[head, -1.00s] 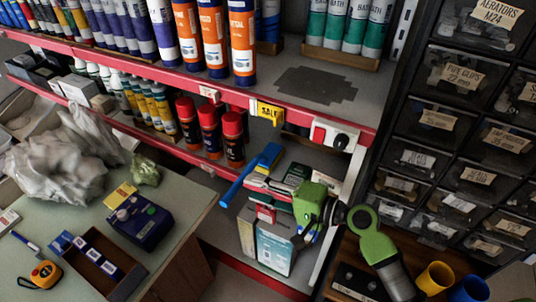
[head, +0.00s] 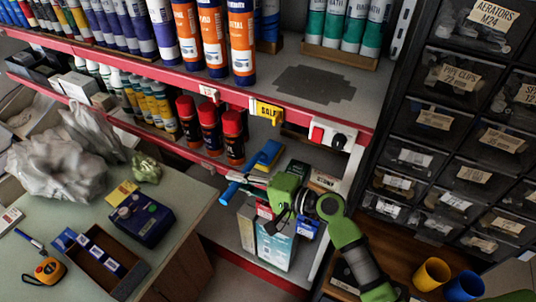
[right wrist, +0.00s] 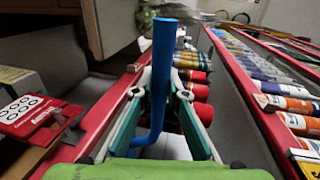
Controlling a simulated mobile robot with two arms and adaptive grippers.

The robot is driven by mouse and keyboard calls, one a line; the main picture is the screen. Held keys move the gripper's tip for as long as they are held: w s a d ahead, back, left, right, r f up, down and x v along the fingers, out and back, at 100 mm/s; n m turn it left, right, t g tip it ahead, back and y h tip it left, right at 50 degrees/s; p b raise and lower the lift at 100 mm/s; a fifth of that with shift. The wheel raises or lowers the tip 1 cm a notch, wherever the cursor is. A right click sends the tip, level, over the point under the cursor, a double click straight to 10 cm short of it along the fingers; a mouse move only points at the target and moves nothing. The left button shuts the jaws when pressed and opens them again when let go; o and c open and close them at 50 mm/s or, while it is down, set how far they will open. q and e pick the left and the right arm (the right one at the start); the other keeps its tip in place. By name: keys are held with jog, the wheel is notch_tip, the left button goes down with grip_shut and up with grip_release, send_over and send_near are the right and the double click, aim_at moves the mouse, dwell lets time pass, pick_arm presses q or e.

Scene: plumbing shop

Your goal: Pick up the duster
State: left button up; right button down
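The duster shows as a blue handle (head: 231,190) sticking out over the front of the lower shelf in the head view. Its blue rod (right wrist: 164,70) stands upright in the middle of the right wrist view and bends near its lower end. The duster's head cannot be made out. My right gripper (head: 253,181) reaches in from the right at the shelf. In the right wrist view its two fingers (right wrist: 160,82) come together on both sides of the rod and look closed on it. My left gripper is not in view.
A blue and yellow item (head: 268,155) lies behind the handle. Red-capped cans (head: 210,130) stand left of it, and a pale blue box (head: 274,247) stands below my gripper. The red shelf edge (head: 170,142) runs close by. A workbench (head: 185,195) is at the left.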

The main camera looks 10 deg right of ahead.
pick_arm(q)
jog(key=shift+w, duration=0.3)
pick_arm(e)
jog(key=shift+r, duration=0.25)
notch_tip(320, 180, up, 3)
jog(key=shift+r+p, duration=0.1)
jog(key=shift+p, duration=0.25)
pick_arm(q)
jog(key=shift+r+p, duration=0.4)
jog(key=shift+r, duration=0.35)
pick_arm(e)
jog(key=s+a+r, duration=0.2)
jog(key=s+r, duration=0.7)
jog(key=s, duration=0.5)
jog(key=shift+r, duration=0.2)
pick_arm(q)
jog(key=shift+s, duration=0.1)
